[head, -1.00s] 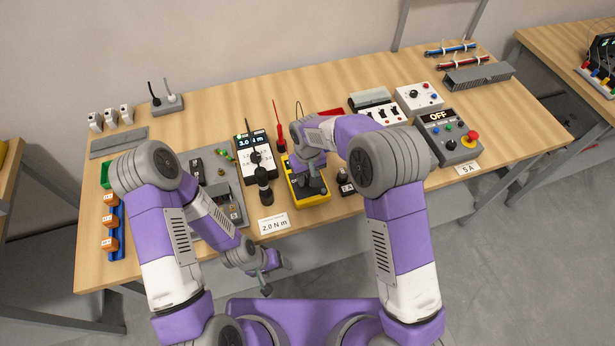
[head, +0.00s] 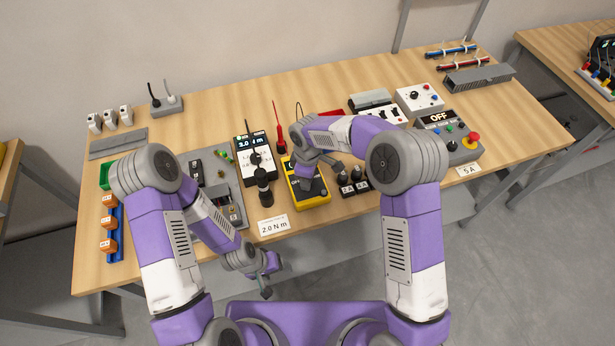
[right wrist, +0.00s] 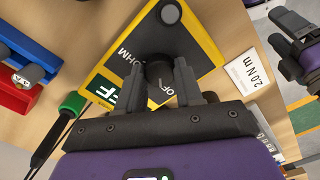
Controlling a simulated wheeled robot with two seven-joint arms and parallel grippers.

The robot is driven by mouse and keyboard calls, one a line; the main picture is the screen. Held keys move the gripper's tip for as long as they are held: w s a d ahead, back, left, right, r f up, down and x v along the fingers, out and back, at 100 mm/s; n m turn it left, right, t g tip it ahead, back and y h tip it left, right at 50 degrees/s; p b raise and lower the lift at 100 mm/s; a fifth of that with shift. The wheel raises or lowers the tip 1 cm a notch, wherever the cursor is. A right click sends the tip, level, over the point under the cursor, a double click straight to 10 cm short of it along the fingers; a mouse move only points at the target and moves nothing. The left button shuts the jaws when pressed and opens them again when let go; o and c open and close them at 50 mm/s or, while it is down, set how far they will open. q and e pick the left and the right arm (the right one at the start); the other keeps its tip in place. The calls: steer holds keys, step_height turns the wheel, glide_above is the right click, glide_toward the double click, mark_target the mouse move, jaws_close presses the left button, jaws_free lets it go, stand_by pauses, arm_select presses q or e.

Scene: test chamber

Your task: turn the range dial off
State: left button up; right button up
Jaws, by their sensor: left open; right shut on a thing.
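The yellow meter (head: 312,199) with a black face lies near the front edge of the bench, in the middle of the head view. In the right wrist view its black dial (right wrist: 158,70) sits between my right gripper's fingers (right wrist: 160,82). "OHM" and "OFF" markings show beside the dial, and a green display (right wrist: 130,95) is partly covered by the gripper. In the head view my right gripper (head: 306,178) is over the meter and mostly hides the dial. It is shut on the dial. My left gripper (head: 271,278) is open and empty, in front of the bench edge, below its top.
A torque driver (head: 263,186) stands left of the meter. A black block with round tops (head: 354,184) is close on its right. A "2.0 N m" card (head: 273,225) lies at the front edge. A control box (head: 448,138) showing OFF stands further right.

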steer(key=shift+w+r+n, duration=0.1)
steer(key=shift+n, duration=0.9)
steer(key=o, duration=1)
steer(key=shift+o, duration=0.2)
step_height(320, 180, up, 8)
steer(key=shift+f, duration=0.25)
